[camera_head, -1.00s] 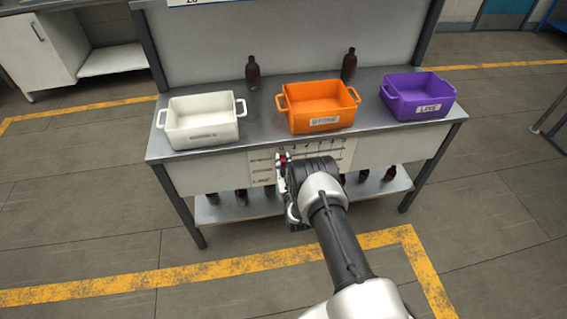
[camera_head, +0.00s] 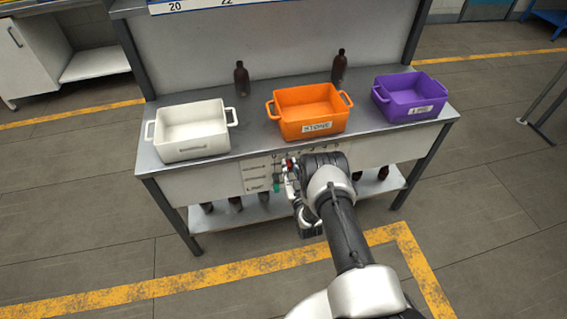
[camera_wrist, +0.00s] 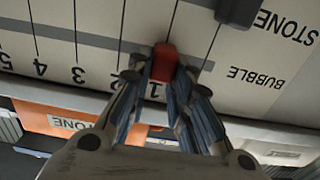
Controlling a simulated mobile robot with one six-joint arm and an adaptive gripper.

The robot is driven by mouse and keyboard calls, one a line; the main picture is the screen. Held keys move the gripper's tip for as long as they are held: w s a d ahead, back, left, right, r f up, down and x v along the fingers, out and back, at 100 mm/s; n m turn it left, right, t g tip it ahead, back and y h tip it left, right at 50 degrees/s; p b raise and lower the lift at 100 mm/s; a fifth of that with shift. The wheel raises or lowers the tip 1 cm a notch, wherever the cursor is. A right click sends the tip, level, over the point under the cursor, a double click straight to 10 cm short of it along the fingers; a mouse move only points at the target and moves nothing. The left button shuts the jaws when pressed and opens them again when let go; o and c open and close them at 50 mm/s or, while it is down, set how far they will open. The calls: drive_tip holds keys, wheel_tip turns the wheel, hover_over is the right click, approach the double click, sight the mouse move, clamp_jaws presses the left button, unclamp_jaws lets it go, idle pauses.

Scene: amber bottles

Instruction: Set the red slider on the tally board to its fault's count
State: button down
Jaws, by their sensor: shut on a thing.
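The white tally board (camera_head: 252,178) is on the front of the bench, with labelled rows and numbered lines. My gripper (camera_wrist: 165,75) is shut on the red slider (camera_wrist: 165,62), one finger on each side. In the wrist view, the slider sits on the grey track beside the word BUBBLE, at the line marked 1 (camera_wrist: 153,92). Lines 2, 3 and 4 lie to its left there. A dark slider (camera_wrist: 240,10) is on another row, marked STONE. In the head view, the red slider (camera_head: 290,163) shows beside my gripper, with a green slider (camera_head: 276,186) below it. My arm hides the board's right part.
White (camera_head: 190,148), orange (camera_head: 310,130) and purple (camera_head: 412,108) bins stand on the bench top (camera_head: 258,135). Two amber bottles stand behind them (camera_head: 241,78) (camera_head: 339,66). More bottles are on the low shelf (camera_head: 225,220). A numbered sign (camera_head: 200,5) is partly cut off above.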

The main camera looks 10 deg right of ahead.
drive_tip(key=c, duration=1.4)
unclamp_jaws()
drive_tip(key=shift+c, duration=0.2)
drive_tip(key=s, duration=1.2)
